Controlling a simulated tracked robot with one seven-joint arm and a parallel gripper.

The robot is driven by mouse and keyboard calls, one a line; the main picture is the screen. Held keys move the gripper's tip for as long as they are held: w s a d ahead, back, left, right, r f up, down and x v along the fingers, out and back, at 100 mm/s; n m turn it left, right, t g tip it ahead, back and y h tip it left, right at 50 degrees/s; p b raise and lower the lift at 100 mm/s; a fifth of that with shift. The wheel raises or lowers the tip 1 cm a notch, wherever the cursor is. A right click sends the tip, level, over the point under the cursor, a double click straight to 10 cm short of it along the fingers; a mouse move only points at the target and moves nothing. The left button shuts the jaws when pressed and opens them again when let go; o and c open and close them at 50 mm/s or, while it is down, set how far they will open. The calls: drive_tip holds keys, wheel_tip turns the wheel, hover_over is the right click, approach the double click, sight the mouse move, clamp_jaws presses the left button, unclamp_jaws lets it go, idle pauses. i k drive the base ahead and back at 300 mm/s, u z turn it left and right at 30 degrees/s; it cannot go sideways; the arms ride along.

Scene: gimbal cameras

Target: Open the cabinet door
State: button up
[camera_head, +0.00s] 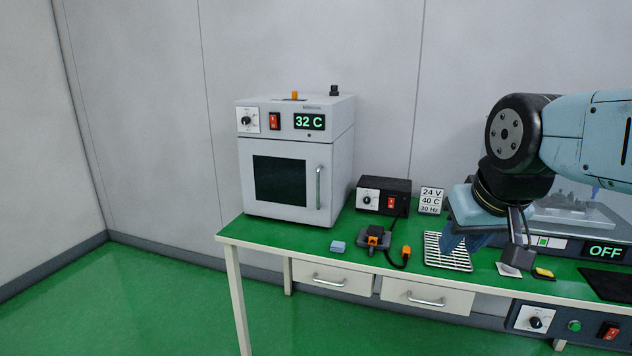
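The cabinet (341,151) is a white box like an oven, standing at the left end of the green table. Its door (245,190) has a dark window and a vertical metal handle (318,187) on the right side. The door looks shut. A display on the front reads 32 C, beside a knob and a red switch. My gripper (517,245) hangs at the end of my arm on the right, over the table and well away from the handle. Its fingers are small and partly hidden, so I cannot tell whether they are open or shut.
On the green table (300,236) are a black control box (382,196), a small blue block (338,246), an orange-and-black device (374,239), a white rack (447,252) and a sign (431,200). Two drawers (332,278) are shut below. The floor at left is clear.

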sight(286, 180)
drive_tip(key=z, duration=0.1)
drive_tip(key=i, duration=1)
drive_tip(key=u, duration=0.1)
